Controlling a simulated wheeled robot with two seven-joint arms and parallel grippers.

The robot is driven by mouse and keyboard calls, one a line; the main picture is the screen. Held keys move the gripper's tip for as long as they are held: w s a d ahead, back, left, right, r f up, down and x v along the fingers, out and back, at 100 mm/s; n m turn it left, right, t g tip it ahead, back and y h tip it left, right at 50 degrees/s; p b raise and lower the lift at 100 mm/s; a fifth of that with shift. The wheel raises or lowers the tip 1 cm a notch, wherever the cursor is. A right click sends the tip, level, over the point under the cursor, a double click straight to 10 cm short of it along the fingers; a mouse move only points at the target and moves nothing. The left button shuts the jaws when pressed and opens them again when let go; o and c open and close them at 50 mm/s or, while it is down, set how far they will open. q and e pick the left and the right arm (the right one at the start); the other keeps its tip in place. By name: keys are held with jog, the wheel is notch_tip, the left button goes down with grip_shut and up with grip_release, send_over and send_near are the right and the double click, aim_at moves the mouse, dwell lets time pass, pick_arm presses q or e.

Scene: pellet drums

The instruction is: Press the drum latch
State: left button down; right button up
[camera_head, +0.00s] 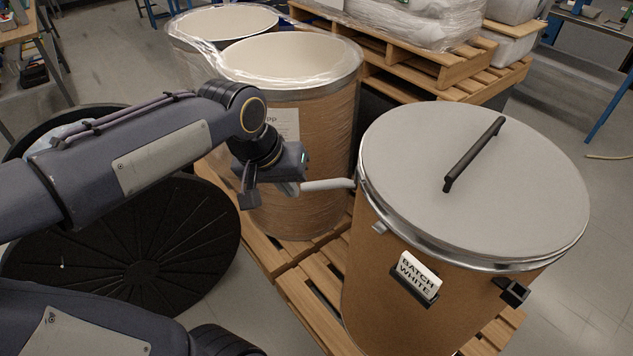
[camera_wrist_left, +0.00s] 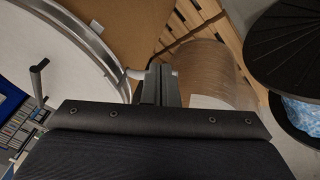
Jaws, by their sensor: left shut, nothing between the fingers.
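The closed drum (camera_head: 415,300) stands at the right in the head view, with a grey lid (camera_head: 430,150) and a metal ring around its rim. A pale latch lever (camera_head: 328,185) sticks out leftward from the ring. My left gripper (camera_head: 297,184) is shut and empty at the lever's outer end. In the left wrist view the shut fingers (camera_wrist_left: 160,84) are right beside the lever (camera_wrist_left: 136,74). I cannot tell whether they touch it. The drum lid (camera_wrist_left: 55,65) also shows there at the left. My right gripper is out of view.
An open, film-wrapped drum (camera_head: 305,150) stands behind my left gripper, with another beyond it. A wooden pallet (camera_head: 305,290) lies under the drums. A large black ribbed disc (camera_head: 150,260) is at the left. Loaded pallets (camera_head: 440,68) stand at the back.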

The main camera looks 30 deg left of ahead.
aim_at(333, 183)
pick_arm(q)
jog(key=w+a+f+n+y+b, duration=0.1)
jog(key=w+a+f+n, duration=0.1)
jog(key=w, duration=0.6)
jog(key=w+a+f+n+g+y+b, duration=0.1)
jog(key=w+a+f+y+b, duration=0.1)
jog(key=w, duration=0.7)
jog(key=shift+w+n+y, duration=0.25)
jog(key=shift+n+y, duration=0.05)
jog(key=shift+n, duration=0.1)
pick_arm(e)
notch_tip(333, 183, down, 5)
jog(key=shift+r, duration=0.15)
pick_arm(q)
jog(key=shift+a+f, duration=0.1)
notch_tip(333, 183, down, 9)
jog(key=p, duration=0.1)
jog(key=shift+s+d, duration=0.3)
jog(key=shift+s, duration=0.05)
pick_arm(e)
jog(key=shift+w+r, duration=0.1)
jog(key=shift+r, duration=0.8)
pick_arm(q)
jog(key=shift+d, duration=0.1)
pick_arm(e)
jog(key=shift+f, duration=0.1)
